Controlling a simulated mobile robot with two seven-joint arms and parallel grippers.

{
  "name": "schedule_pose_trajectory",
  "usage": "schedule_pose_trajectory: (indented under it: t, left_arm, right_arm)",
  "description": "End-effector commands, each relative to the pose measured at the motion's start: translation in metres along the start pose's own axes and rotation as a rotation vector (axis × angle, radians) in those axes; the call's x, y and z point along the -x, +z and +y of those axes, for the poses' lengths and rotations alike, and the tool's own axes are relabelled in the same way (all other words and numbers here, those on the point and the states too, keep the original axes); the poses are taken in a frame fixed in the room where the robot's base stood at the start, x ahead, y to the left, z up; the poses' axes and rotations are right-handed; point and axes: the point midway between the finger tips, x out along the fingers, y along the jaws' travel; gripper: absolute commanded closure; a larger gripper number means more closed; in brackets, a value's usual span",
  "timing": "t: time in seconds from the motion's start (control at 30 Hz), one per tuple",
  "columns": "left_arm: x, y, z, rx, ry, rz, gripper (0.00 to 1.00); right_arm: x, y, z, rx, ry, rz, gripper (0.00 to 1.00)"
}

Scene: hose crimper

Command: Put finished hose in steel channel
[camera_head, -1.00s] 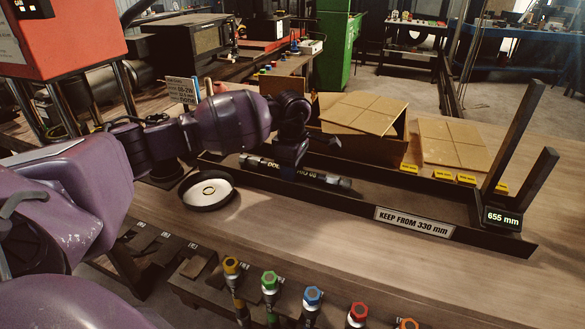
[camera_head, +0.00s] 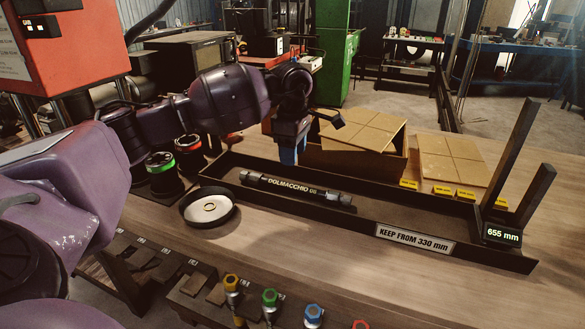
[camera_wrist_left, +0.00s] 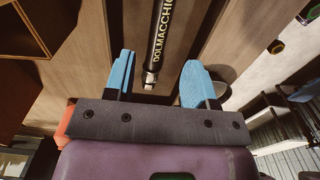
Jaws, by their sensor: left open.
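The finished hose (camera_head: 295,190), black with white DOLMACCHIO lettering and metal ends, lies along the floor of the steel channel (camera_head: 340,226). The channel is a long dark tray with a KEEP FROM 330 mm label on its front wall. My left gripper (camera_head: 288,155) is raised above the channel's back wall, behind the hose and apart from it. In the left wrist view, its blue fingers (camera_wrist_left: 158,68) are spread with nothing between them, and the hose (camera_wrist_left: 158,45) shows beyond them. My right gripper is not in view.
A round black dish (camera_head: 208,206) stands by the channel's left end. A 655 mm display (camera_head: 502,236) and two upright posts are at its right end. An open cardboard box (camera_head: 355,150) stands behind. Coloured fittings (camera_head: 270,298) line the front.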

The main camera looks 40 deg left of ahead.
Motion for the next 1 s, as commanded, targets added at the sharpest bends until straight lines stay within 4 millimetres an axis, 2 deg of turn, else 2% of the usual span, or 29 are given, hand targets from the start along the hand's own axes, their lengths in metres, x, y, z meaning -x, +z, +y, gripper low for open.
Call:
schedule_pose_trajectory:
  t: [0.1,0.3,1.0]
  left_arm:
    - [0.014,0.0,0.0,0.0,0.001,0.001,0.49]
    - [0.024,0.0,0.0,0.0,0.0,0.001,0.49]
    - [0.024,0.0,0.0,0.0,-0.001,0.001,0.49]
  right_arm:
    - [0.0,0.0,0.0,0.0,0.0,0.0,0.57]
    - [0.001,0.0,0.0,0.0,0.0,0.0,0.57]
    - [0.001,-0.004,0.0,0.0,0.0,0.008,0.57]
